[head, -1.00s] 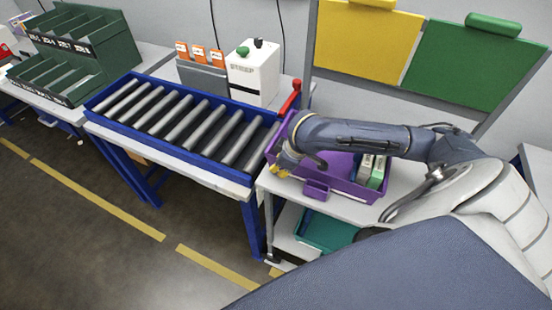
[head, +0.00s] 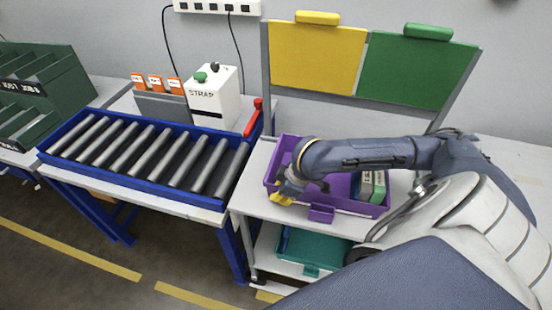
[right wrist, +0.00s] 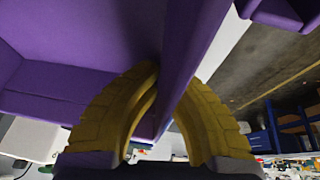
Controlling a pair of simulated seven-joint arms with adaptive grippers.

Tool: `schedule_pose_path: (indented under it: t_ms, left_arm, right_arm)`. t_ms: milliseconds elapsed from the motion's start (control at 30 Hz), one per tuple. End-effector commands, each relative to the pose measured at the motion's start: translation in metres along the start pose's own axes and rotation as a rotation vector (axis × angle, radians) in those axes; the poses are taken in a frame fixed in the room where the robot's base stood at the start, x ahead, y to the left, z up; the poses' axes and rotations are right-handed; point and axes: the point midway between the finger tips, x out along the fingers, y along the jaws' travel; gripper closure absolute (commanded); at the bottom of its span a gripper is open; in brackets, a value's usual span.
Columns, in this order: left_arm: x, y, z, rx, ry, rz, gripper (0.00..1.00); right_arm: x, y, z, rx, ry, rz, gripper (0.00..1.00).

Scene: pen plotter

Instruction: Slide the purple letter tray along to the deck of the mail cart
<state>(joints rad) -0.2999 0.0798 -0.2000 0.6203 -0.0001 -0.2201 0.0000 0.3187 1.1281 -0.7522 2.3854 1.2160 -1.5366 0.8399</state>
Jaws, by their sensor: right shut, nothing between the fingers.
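The purple letter tray (head: 342,208) sits on the pale deck (head: 250,197) of the mail cart, clear of the roller conveyor (head: 150,150). White and green boxes (head: 372,186) stand in its right end. My right gripper (head: 283,196), with yellow fingers, is at the tray's left front corner. In the right wrist view, the yellow fingers (right wrist: 168,95) are shut close at the purple tray wall (right wrist: 190,45); their contact with it is partly hidden. My right arm hides part of the tray's inside. My left gripper is not in view.
A teal tray (head: 310,252) is on the cart's lower shelf. A red lever (head: 254,116) stands at the conveyor's right end. A white strapping box (head: 213,98) is behind it. Yellow and green boards (head: 318,60) rise behind the cart. A bare strip of deck lies left of the purple tray.

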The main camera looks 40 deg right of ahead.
Motion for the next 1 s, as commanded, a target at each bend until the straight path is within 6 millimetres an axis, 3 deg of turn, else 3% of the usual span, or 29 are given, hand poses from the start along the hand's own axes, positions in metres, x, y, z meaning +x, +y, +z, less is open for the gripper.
schedule_pose_path:
  t_ms: [667, 900, 1000]
  left_arm:
    - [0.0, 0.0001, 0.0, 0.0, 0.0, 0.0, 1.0]
    - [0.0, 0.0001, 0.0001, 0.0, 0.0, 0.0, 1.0]
    - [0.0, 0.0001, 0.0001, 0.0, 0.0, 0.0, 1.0]
  right_arm:
    - [-0.0019, -0.0024, 0.0046, -0.013, 0.001, -0.006, 1.0]
    - [-0.0019, -0.0023, 0.0044, -0.013, 0.001, -0.006, 0.72]
    - [-0.0019, -0.0024, 0.0044, -0.014, 0.001, -0.006, 0.69]
